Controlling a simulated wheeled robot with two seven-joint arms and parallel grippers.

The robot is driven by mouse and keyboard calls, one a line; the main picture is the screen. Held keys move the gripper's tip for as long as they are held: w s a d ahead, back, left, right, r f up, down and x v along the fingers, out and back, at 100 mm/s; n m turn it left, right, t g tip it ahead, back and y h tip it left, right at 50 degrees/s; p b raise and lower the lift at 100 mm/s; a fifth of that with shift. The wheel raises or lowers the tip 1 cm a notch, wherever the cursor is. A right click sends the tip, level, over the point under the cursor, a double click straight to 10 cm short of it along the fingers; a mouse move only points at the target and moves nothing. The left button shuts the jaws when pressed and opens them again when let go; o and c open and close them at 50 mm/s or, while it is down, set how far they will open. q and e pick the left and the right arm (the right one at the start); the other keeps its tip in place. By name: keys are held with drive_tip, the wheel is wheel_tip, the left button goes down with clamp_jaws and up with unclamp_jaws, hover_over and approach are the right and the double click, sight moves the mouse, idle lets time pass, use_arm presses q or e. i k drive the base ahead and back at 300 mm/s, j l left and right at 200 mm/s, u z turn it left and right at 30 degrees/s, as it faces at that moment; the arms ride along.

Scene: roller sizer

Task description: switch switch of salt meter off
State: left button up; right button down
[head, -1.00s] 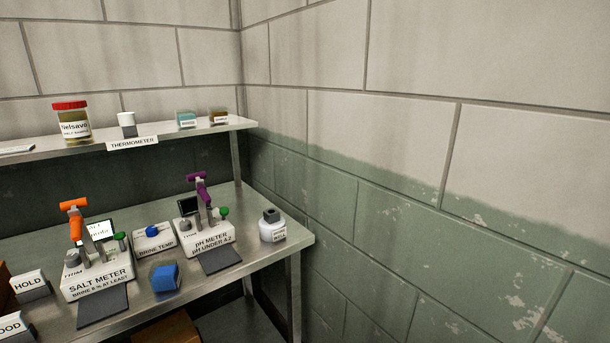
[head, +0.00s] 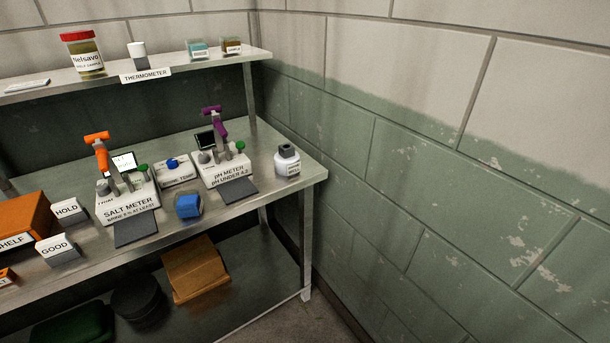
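The salt meter (head: 128,207) is a white box labelled "SALT METER" on the metal bench at the left of the head view. It carries a small lit screen (head: 124,162), a grey knob, a green knob (head: 142,169) and an orange-handled lever (head: 98,145). Which of these is the switch, I cannot tell for sure. A similar pH meter (head: 224,172) with a purple-handled lever (head: 212,112) and a dark screen stands to its right. Neither of my grippers shows in the head view.
A blue-topped cup (head: 188,206), a brine temp box (head: 177,172) and a white bottle (head: 287,161) stand on the bench. GOOD (head: 56,248) and HOLD (head: 69,211) blocks sit left. A shelf (head: 100,82) runs above. Boxes (head: 195,267) lie below. The right wall (head: 450,180) is close.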

sight(143, 169)
drive_tip(key=u, duration=1.35)
drive_tip(key=i+z, duration=0.1)
drive_tip(key=i+l, duration=0.05)
